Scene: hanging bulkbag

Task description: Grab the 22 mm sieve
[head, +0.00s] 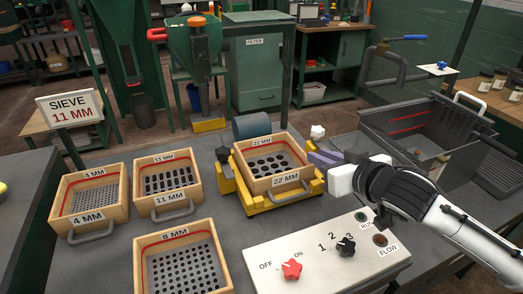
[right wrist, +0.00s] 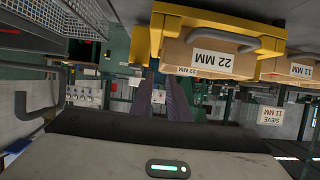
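The 22 mm sieve (head: 270,163) is a square wooden tray with a plate of large round holes and a grey front handle (head: 289,195). It sits level in a yellow machine frame (head: 251,200). In the right wrist view the sieve (right wrist: 180,58) appears upside down at the top, with its label and handle showing. My right gripper (head: 322,158) is just right of the sieve, apart from it, pointing left. Its two purple fingers (right wrist: 162,90) are spread with nothing between them. My left gripper is out of view.
The 4 mm (head: 88,236), 11 mm (head: 171,213) and 8 mm (head: 184,284) sieves lie left of the machine. A control panel (head: 325,257) with red and black knobs stands in front. A grey metal bin (head: 415,125) is at the right.

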